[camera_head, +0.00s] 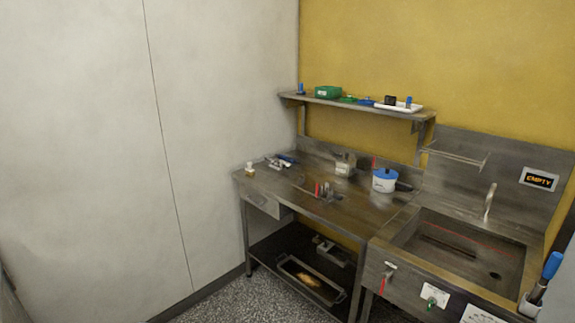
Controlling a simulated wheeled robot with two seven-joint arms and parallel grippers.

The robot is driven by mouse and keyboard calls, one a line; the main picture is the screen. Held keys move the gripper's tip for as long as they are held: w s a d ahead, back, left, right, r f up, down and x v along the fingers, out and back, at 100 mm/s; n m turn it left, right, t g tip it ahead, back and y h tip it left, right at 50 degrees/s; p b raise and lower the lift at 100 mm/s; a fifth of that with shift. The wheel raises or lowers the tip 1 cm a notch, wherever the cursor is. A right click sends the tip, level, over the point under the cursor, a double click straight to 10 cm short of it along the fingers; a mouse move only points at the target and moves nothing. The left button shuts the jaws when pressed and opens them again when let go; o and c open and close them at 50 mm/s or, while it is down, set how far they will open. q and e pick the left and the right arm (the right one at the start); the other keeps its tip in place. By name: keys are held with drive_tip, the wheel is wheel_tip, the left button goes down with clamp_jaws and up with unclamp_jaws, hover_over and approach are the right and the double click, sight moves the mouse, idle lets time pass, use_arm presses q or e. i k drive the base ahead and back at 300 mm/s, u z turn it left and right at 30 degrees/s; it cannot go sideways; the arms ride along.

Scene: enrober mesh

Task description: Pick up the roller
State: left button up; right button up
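Neither of my grippers shows in the head view. I cannot tell for sure which thing is the roller. Several small items lie on the steel table, too small to make out well. A cluster of metal and blue items (282,161) lies at the back left. A small pale block (250,168) stands at the left corner.
The steel table (345,215) stands against the yellow wall, with a white pot with a blue lid (384,180) on it. A wall shelf (360,106) holds small items. A sink (460,245) is at right. A tray (310,281) lies below. Speckled floor in front is free.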

sight(271, 161)
drive_tip(key=z, duration=0.25)
drive_tip(key=i, duration=1.45)
drive_tip(key=u, duration=1)
